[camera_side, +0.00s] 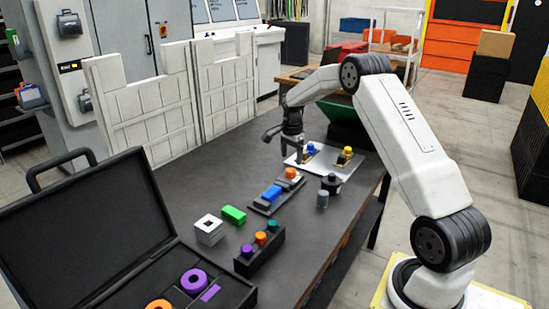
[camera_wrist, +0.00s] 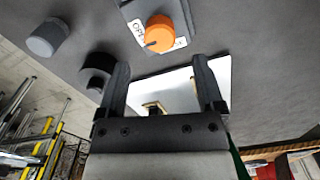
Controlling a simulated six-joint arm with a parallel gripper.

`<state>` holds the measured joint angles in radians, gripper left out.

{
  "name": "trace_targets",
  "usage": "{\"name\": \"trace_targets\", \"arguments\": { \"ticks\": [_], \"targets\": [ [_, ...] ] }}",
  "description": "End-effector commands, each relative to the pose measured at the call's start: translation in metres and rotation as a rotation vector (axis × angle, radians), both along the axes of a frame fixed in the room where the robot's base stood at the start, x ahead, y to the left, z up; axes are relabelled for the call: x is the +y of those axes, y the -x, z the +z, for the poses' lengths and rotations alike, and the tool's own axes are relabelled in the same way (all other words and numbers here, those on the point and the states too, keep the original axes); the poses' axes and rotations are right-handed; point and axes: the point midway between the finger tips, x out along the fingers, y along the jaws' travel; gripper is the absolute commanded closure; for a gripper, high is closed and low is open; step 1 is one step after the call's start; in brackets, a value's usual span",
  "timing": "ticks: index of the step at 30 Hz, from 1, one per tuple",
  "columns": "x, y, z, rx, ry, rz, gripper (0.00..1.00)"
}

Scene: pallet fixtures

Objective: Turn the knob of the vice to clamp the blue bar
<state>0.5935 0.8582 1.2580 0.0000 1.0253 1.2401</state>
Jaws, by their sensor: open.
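The vice (camera_side: 264,208) is a dark fixture on the table, with the blue bar (camera_side: 272,193) lying in it. Its orange knob (camera_side: 291,173) is at the far end; in the wrist view the knob (camera_wrist: 158,31) has a dark pointer mark and sits by a white label, partly covered. My gripper (camera_side: 298,157) is above the table just beyond the knob, pointing down. In the wrist view my gripper (camera_wrist: 164,75) is open and empty, with the knob ahead of the fingertips and apart from them. The blue bar is not visible in the wrist view.
A silver plate (camera_side: 332,170) with blue and yellow parts lies behind the vice. A black round part (camera_side: 331,182) and a grey cylinder (camera_side: 322,200) stand to its right. A green block (camera_side: 233,215), a white block (camera_side: 209,231) and a black holder (camera_side: 262,257) are nearer the camera.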

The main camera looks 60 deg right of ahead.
Motion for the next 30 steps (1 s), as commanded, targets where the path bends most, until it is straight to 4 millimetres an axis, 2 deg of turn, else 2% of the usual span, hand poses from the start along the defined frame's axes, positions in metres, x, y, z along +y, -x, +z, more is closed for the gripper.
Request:
{"name": "trace_targets", "arguments": {
  "ticks": [6, 12, 25, 30],
  "targets": [
    [0.001, 0.000, -0.028, 0.003, -0.002, 0.001, 0.14],
    [0.000, 0.000, -0.048, 0.001, -0.001, 0.001, 0.14],
    [0.000, 0.000, -0.055, 0.000, 0.000, 0.001, 0.14],
    [0.000, 0.000, -0.055, 0.000, 0.000, 0.001, 0.68]
  ]
}}
